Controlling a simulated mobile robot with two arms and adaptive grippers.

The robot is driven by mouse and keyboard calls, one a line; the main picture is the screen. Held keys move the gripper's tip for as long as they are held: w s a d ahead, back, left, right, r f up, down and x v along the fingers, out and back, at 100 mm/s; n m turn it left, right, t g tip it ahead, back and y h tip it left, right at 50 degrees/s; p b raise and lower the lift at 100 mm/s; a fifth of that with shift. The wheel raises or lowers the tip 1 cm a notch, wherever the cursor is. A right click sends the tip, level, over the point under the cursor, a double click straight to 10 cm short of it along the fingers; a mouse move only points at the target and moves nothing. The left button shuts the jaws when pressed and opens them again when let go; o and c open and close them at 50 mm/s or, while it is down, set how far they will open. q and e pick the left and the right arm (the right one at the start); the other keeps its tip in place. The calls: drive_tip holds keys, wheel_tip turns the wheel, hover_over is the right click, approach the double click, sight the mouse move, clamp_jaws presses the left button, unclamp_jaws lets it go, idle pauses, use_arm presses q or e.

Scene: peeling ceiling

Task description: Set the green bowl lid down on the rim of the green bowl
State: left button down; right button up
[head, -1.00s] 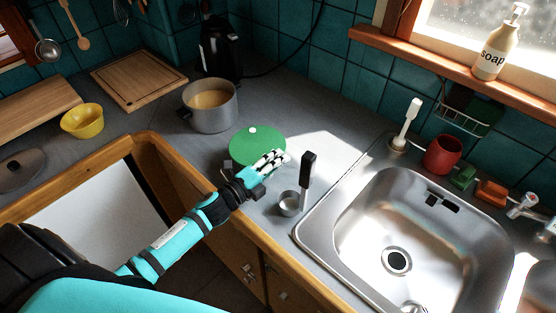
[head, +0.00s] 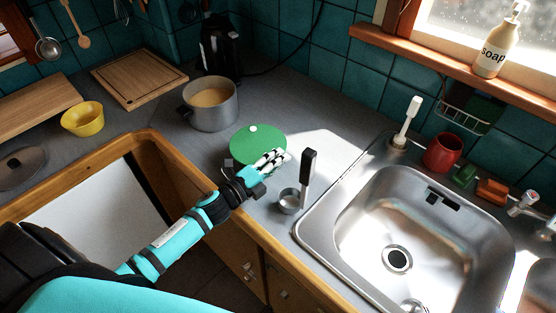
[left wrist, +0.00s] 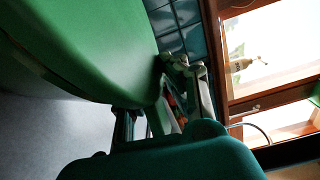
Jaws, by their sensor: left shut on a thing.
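The green bowl lid (head: 247,143), a round green disc with a small white knob, shows in the head view on the near side of the pot. My left gripper (head: 272,160) is shut on its near right edge. In the left wrist view a large green curved surface (left wrist: 90,40) fills the upper left, with a seam-like line along it. The green bowl cannot be told apart from the lid in the head view; it is largely hidden beneath. I cannot tell whether the lid touches the bowl's rim. My right gripper is not in view.
A pot (head: 211,112) stands behind the lid. A small metal cup with an upright black handle (head: 308,170) stands right of my left gripper, near the sink (head: 345,205). A yellow bowl (head: 82,120) is at the left.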

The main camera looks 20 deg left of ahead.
use_arm(q)
drive_tip(key=shift+s+a+f, duration=0.1)
drive_tip(key=shift+f, duration=0.5)
drive_tip(key=shift+a+y, duration=0.2)
drive_tip(key=shift+y, duration=0.1)
drive_tip(key=shift+a+f, duration=0.1)
idle(0.7)
drive_tip(key=c, duration=1.4)
unclamp_jaws()
drive_tip(key=shift+f, duration=0.1)
drive_tip(key=shift+w, duration=0.2)
